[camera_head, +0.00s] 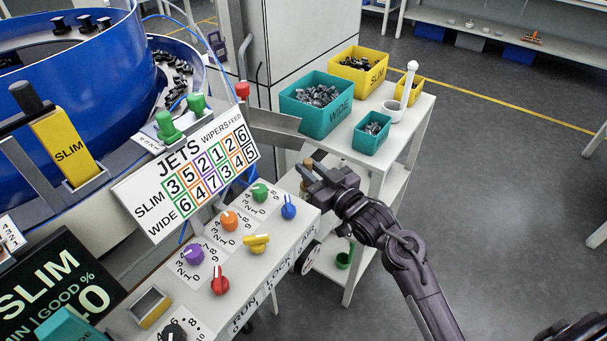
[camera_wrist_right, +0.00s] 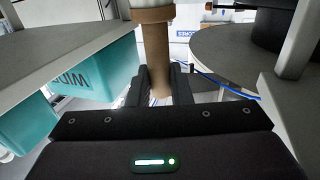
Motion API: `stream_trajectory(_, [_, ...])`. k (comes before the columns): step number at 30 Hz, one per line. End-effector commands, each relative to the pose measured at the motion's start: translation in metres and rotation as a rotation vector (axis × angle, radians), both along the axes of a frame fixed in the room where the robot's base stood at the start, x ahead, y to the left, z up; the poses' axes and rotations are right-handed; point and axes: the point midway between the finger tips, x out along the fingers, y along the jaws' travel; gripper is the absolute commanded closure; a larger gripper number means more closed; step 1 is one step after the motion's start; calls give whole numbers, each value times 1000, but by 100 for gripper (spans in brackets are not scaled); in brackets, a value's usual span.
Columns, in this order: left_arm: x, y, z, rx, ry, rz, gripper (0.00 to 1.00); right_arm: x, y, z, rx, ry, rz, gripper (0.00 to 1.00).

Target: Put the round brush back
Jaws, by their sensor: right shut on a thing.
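My right gripper (camera_head: 318,180) is shut on a tan, round-handled thing (camera_head: 308,164), which I take to be the round brush. It is beside the control panel's back right corner, in front of the white shelf cart. In the right wrist view the tan handle (camera_wrist_right: 156,62) stands upright between the fingers (camera_wrist_right: 160,85), with a wider collar and a pale part above. Its upper end is cut off by the frame, so I cannot see bristles. My left gripper is not in view.
A green cup (camera_head: 343,260) stands lower down. Left are the knob panel (camera_head: 215,255), number board (camera_head: 190,175) and blue bowl (camera_head: 60,95).

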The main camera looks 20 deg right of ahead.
Motion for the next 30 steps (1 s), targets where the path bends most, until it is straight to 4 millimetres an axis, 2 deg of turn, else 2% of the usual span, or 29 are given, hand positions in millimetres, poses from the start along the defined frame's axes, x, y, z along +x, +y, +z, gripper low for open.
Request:
stream_trajectory(3, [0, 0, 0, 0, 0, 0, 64, 17, 7, 1, 2, -2, 0, 100])
stream_trajectory(6, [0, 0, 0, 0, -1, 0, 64, 23, 9, 0, 0, -1, 0, 100])
stream_trajectory(10, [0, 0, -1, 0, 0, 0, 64, 23, 9, -10, 1, 3, 0, 100])
stream_trajectory(15, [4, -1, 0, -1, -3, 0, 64, 23, 9, -33, 2, 2, -1, 100])
stream_trajectory(27, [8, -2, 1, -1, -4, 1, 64, 23, 8, -39, -1, 0, 0, 100])
stream_trajectory(28, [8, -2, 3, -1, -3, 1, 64, 23, 8, -39, 0, 1, 0, 78])
stream_trajectory(30, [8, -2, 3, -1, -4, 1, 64, 23, 8, -39, 0, 1, 0, 68])
